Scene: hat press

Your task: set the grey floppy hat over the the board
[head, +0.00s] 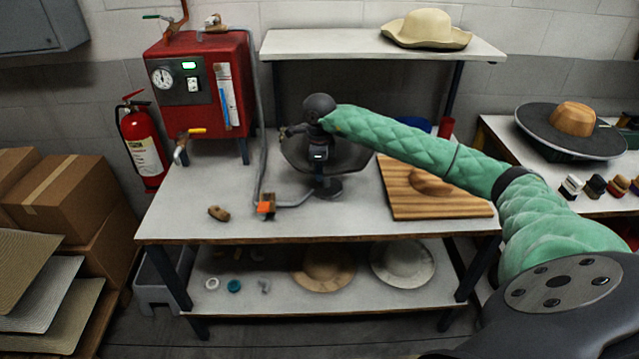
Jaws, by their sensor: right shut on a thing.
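The grey floppy hat (349,157) shows as a dark, drooping shape around and below my right gripper (319,163), above the work table. My right gripper is shut on it; the finger contact is small and partly hidden. A dark round base (328,190) shows just below the hat; I cannot tell whether the hat touches it. The wooden board (437,207), with a raised rounded block on it, lies to the right on the table, partly behind my right arm. My left gripper is not in view.
A red machine (205,85) stands at the table's back left, with a grey pipe (262,120) running down to an orange-marked fitting (267,205). A shelf (350,44) bears a cream hat (427,29). The table's (235,225) front left is mostly clear.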

